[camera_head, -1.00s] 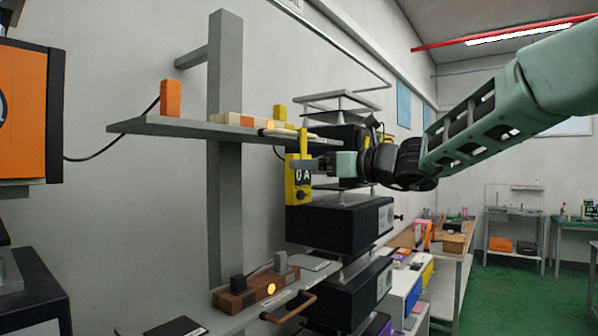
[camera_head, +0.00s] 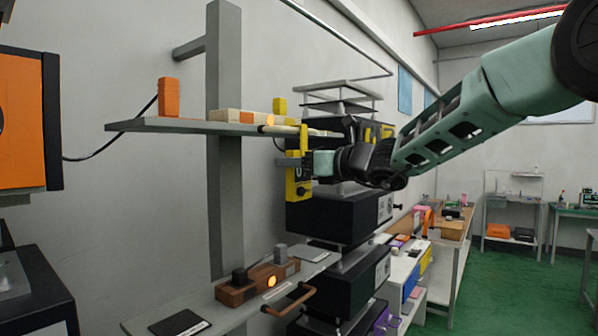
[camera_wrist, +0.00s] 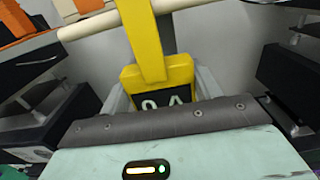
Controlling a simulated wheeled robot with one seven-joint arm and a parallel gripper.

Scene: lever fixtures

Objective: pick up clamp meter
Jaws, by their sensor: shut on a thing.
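The clamp meter (camera_head: 291,189) is yellow with a dark display, and it hangs upright just below the right end of the upper shelf. In the wrist view the clamp meter (camera_wrist: 158,72) fills the middle, with its yellow jaw rising toward a cream-coloured bar and the top of its display showing characters. My gripper (camera_head: 294,163) reaches in from the right and is shut on the clamp meter's body. The lower part of the meter is hidden there by my gripper.
The upper shelf (camera_head: 180,126) carries an orange block (camera_head: 168,97) and lighter blocks, close above my gripper. A stack of black boxes (camera_head: 330,217) stands right behind the meter. A lower shelf (camera_head: 190,305) holds a brown lever block (camera_head: 255,284).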

